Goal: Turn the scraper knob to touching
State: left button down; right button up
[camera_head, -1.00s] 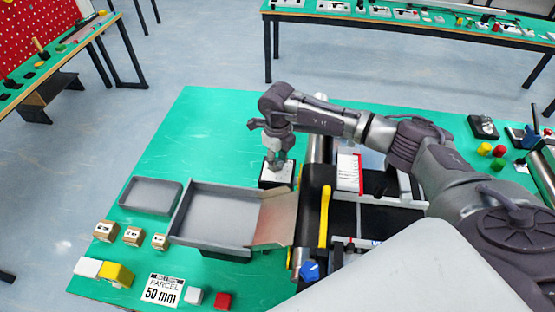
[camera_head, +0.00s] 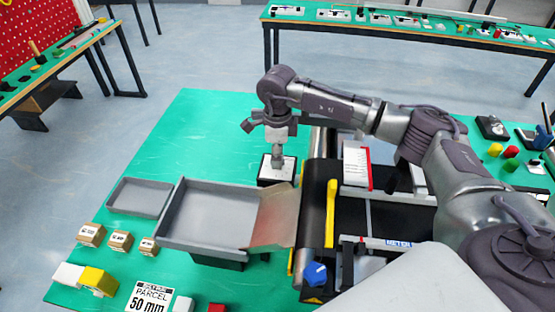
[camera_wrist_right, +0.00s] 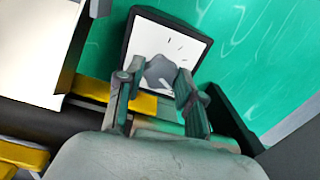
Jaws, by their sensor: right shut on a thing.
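The grey knob (camera_wrist_right: 160,72) stands on a small white-faced panel with a black edge (camera_wrist_right: 152,32), in the upper middle of the right wrist view. Dark marks show on the panel's face beside the knob. In the head view the panel (camera_head: 288,172) sits beside the far end of the conveyor. My right gripper (camera_head: 277,161) comes down on the panel from above. In the right wrist view its fingers (camera_wrist_right: 160,88) lie on both sides of the knob, and it is shut on the knob. The gripper hides part of the panel. My left gripper is not in view.
A grey tray (camera_head: 170,215) with a tan flap (camera_head: 272,218) stands beside the black conveyor (camera_head: 314,205). A yellow bar (camera_head: 331,212) and a blue knob (camera_head: 315,273) are on the conveyor's near side. The green table (camera_head: 205,125) is clear left of the panel.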

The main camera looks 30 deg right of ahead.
dwell(0.3)
jog(key=o, duration=1.2)
jog(key=shift+c, duration=0.2)
